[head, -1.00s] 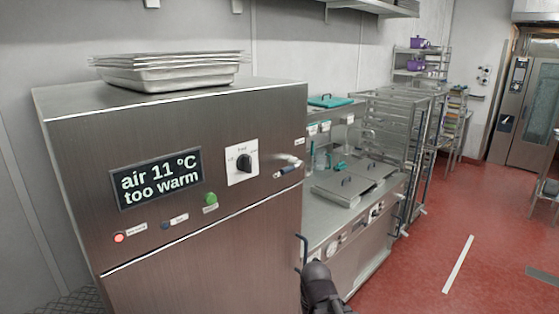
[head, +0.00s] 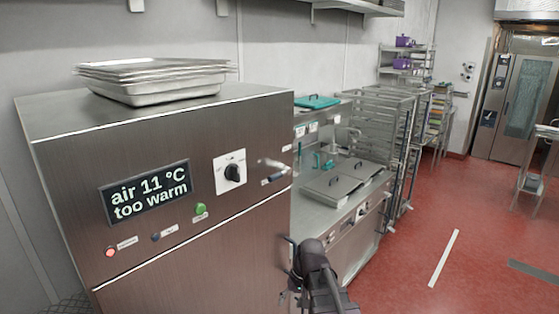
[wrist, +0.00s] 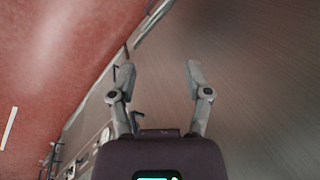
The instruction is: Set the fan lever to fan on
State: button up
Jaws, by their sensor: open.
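A steel cabinet (head: 190,250) stands at the left in the head view. At the right end of its panel is a small lever with a metal part and a dark blue grip (head: 273,177); I take this as the fan lever, but its label is too small to read. A black rotary knob on a white plate (head: 232,173) sits left of it. My gripper (wrist: 160,72) is open and empty in the wrist view, its two fingers spread before the cabinet's brushed metal. In the head view my dark arm end is low, below and right of the lever, apart from it.
A display (head: 146,192) reads "air 11 °C too warm". A green button (head: 201,209) and a lit red lamp (head: 110,252) are below it. Trays (head: 155,82) lie on top. A steel counter (head: 345,190) adjoins at right; red floor (head: 430,220) is clear beyond.

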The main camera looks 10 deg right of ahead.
jog(key=w+d+r+m+y+p, duration=0.25)
jog(key=w+r+y+p, duration=0.45)
jog(key=w+r, duration=0.65)
jog(key=t+y+p, duration=0.3)
jog(key=y+p, duration=0.3)
jog(key=p, duration=0.2)
send_near(280, 176)
jog(key=d, duration=0.2)
jog(key=shift+d+r, duration=0.2)
jog(key=shift+a, duration=0.2)
jog(key=shift+w+a+f+b, duration=0.25)
jog(key=shift+w+a+f, duration=0.05)
jog(key=shift+a, duration=1.85)
jog(key=shift+w+a+f+b, duration=0.25)
jog(key=shift+w+a+f, duration=0.1)
jog(key=shift+a, duration=1.75)
jog(key=shift+w+a+f+b, duration=0.25)
jog(key=shift+a+f, duration=0.05)
jog(key=shift+a, duration=1.85)
jog(key=shift+a, duration=0.15)
grip_shut()
